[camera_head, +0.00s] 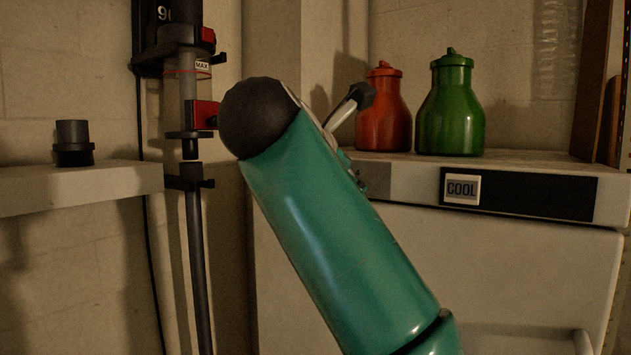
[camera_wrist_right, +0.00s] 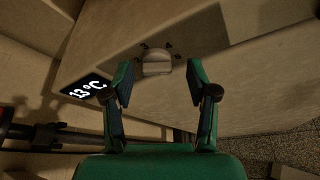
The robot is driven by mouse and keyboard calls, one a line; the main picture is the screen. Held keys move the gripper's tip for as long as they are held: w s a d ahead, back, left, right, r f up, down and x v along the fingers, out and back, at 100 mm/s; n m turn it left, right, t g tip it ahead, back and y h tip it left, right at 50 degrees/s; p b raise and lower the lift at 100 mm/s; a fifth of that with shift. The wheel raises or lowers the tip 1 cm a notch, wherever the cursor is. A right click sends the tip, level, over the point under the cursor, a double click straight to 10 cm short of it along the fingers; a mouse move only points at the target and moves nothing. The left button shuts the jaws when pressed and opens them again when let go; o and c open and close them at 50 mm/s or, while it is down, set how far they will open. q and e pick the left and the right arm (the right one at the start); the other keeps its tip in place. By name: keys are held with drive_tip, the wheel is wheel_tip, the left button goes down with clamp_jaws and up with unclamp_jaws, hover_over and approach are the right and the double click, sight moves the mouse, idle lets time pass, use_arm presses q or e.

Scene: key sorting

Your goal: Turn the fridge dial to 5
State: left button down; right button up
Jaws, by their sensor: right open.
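The pale round fridge dial (camera_wrist_right: 157,62) shows in the right wrist view, with small dark marks around its far side. My right gripper (camera_wrist_right: 159,82) is open, with one finger to each side of the dial in the picture. I cannot tell whether either finger touches it. The dial's setting is too small to read. A dark display (camera_wrist_right: 88,88) left of the dial reads 13°C. The white fridge (camera_head: 500,265) stands at the right of the head view, where my teal arm hides the dial. My left gripper is not in view.
A red jar (camera_head: 383,115) and a green jar (camera_head: 452,110) stand on the fridge top. A COOL label (camera_head: 461,189) sits on its dark front panel. A shelf (camera_head: 80,188) with a dark fitting (camera_head: 73,143) and a vertical tube apparatus (camera_head: 188,90) are at left.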

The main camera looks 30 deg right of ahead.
drive_tip(key=s+a, duration=0.8)
drive_tip(key=a, duration=0.4)
drive_tip(key=shift+r, duration=0.35)
